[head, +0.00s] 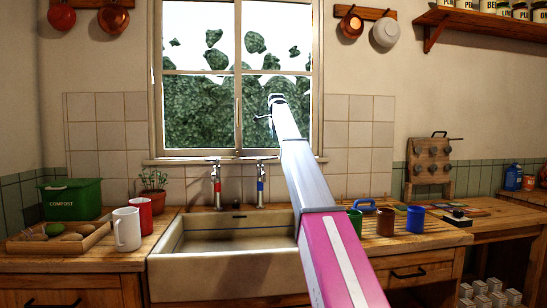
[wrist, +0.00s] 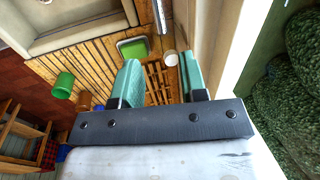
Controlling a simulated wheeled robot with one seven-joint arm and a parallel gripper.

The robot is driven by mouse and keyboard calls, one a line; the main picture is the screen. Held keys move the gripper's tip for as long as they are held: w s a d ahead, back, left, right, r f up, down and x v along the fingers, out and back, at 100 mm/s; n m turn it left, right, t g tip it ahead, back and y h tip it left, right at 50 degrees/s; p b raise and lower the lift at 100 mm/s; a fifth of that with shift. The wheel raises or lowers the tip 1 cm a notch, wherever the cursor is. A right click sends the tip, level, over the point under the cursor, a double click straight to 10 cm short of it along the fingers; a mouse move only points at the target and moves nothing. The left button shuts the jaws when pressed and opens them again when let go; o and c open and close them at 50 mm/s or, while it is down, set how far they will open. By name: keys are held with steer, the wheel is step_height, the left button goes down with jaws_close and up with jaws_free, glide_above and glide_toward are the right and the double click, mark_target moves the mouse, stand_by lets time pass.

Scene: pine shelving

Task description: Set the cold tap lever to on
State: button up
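Two taps stand behind the sink in the head view. The cold tap (head: 260,187) has a blue band; the tap to its left (head: 217,187) has a red band. Their small levers show at the top, but their settings are too small to tell. My gripper (head: 275,100) is raised in front of the window, above the blue-banded tap and apart from it. In the wrist view my gripper (wrist: 158,78) has two teal fingers spread apart with nothing held between them. A thin metal part at the top of that view may be a tap; I cannot tell.
The sink (head: 222,272) is empty. A white mug (head: 126,229) and red mug (head: 146,216) stand left of it, beside a green compost bin (head: 72,199) and potted plant (head: 152,183). Several cups, including a blue one (head: 416,219), stand right, partly behind my arm. The window (head: 238,110) is behind my gripper.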

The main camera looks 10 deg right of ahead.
steer(key=f, duration=0.3)
steer(key=w+f, duration=0.1)
steer(key=f, duration=0.3)
steer(key=w+f, duration=0.1)
steer(key=f, duration=0.2)
steer(key=shift+f, duration=0.3)
jaws_close()
